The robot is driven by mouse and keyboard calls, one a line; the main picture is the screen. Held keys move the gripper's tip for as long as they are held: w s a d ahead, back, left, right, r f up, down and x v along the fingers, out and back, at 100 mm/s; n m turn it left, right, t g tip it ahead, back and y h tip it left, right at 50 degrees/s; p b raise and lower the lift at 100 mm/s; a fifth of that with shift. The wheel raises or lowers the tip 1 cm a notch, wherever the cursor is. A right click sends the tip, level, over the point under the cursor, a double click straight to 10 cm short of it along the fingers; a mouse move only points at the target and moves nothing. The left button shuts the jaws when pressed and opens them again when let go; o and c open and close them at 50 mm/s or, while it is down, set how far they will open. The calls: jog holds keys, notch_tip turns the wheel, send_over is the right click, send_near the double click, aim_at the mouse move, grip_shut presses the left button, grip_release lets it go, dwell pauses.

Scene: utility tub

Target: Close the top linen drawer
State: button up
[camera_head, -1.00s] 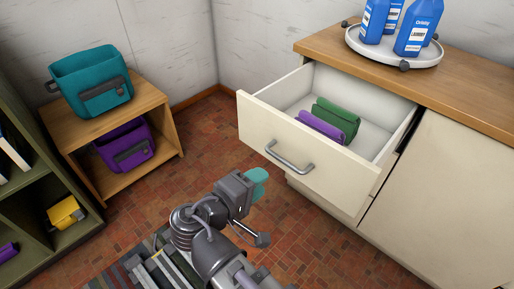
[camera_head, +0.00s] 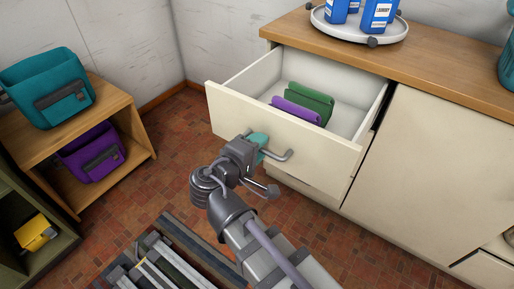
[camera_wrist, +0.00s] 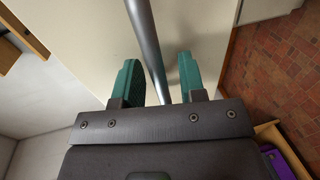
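The top linen drawer (camera_head: 280,135) is cream-coloured and pulled well out of the cabinet. A purple folded cloth (camera_head: 297,110) and a green folded cloth (camera_head: 310,101) lie inside it. Its grey bar handle (camera_head: 282,156) is on the front panel. My gripper (camera_head: 259,140) is at the handle's left part in the head view. In the wrist view my gripper (camera_wrist: 158,80) has its two teal fingers apart, with the handle bar (camera_wrist: 148,45) running between them and gaps showing on both sides. The drawer front (camera_wrist: 90,60) lies just beyond the fingertips.
A wooden counter (camera_head: 420,62) carries a round tray (camera_head: 350,31) of blue bottles. A closed cabinet door (camera_head: 420,160) is right of the drawer. A wooden shelf (camera_head: 140,150) with teal and purple bags stands at left. Brick-patterned floor (camera_head: 180,120) is open between.

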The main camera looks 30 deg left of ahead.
jog(key=shift+c, duration=0.2)
grip_shut()
dwell(0.4)
